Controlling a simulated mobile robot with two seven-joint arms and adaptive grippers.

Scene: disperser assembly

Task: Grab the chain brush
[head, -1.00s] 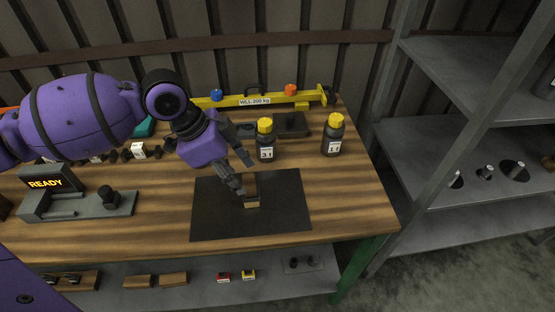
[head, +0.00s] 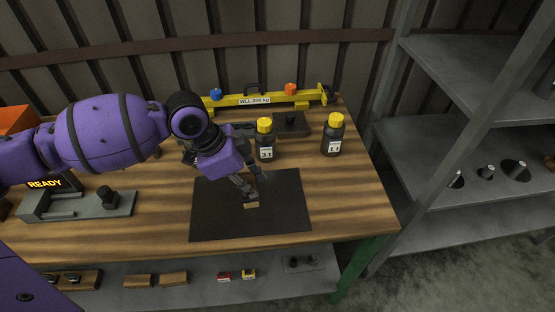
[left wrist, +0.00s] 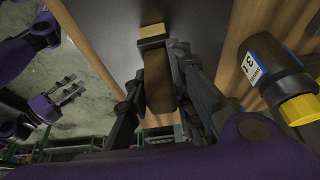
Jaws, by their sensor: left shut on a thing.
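The chain brush, a small block with a light wood end (head: 251,205) and a dark body, is at the middle of the black mat (head: 285,220). Its dark body (left wrist: 158,80) shows between my fingers in the left wrist view. My left gripper (head: 256,186) reaches down over the mat and is shut on the brush, hiding most of it in the head view. Whether the brush touches the mat is hard to tell. My right gripper (left wrist: 72,90) seems to show at the left of the left wrist view, away from the table; its opening is unclear.
Two dark bottles with yellow caps, one (head: 265,140) close behind my left gripper and one (head: 333,135) farther right, stand near the mat. A yellow beam (head: 255,100) lies at the back. A device reading READY (head: 80,205) is at left. The mat's right side is clear.

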